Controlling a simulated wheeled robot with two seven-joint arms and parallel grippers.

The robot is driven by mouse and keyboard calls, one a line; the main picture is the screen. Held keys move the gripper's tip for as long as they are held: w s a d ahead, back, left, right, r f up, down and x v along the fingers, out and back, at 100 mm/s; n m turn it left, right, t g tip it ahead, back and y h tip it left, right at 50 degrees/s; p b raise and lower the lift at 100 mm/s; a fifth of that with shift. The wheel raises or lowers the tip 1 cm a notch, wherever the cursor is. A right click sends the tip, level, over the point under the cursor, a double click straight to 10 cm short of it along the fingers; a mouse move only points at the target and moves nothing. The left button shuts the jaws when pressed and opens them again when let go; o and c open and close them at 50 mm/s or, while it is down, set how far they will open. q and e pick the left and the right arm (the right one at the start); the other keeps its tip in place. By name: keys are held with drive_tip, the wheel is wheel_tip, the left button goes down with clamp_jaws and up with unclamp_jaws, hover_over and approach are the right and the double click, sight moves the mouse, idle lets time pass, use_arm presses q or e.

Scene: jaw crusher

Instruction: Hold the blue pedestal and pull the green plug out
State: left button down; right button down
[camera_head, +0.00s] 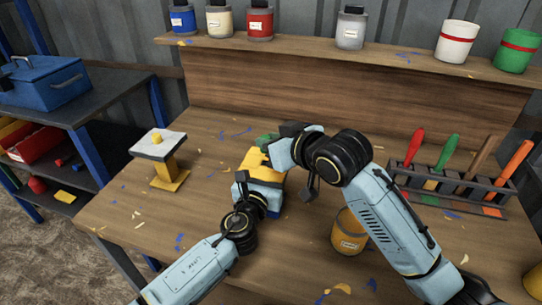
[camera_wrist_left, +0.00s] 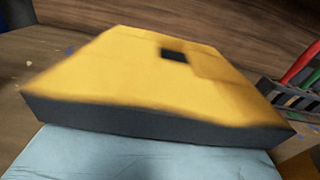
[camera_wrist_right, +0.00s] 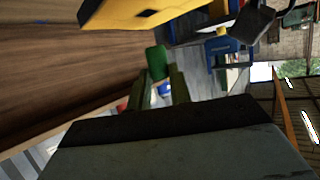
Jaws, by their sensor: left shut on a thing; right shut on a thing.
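The blue pedestal (camera_head: 276,213) shows only as a small blue part low beside my left gripper. A yellow block (camera_head: 264,165) sits above it; its top has a dark square opening in the left wrist view (camera_wrist_left: 130,75). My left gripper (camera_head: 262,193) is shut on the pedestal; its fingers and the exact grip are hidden.
A yellow can (camera_head: 349,232) stands below my right forearm. A rack (camera_head: 450,187) with several coloured-handled tools is at the right. A yellow stand with a pale top (camera_head: 158,145) is at the left. Several jars line the back shelf (camera_head: 330,47).

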wheel_tip(320, 180, up, 5)
drive_tip(key=shift+f, duration=0.15)
use_arm(q)
drive_tip(key=c, duration=0.8)
unclamp_jaws()
drive_tip(key=shift+o, duration=0.2)
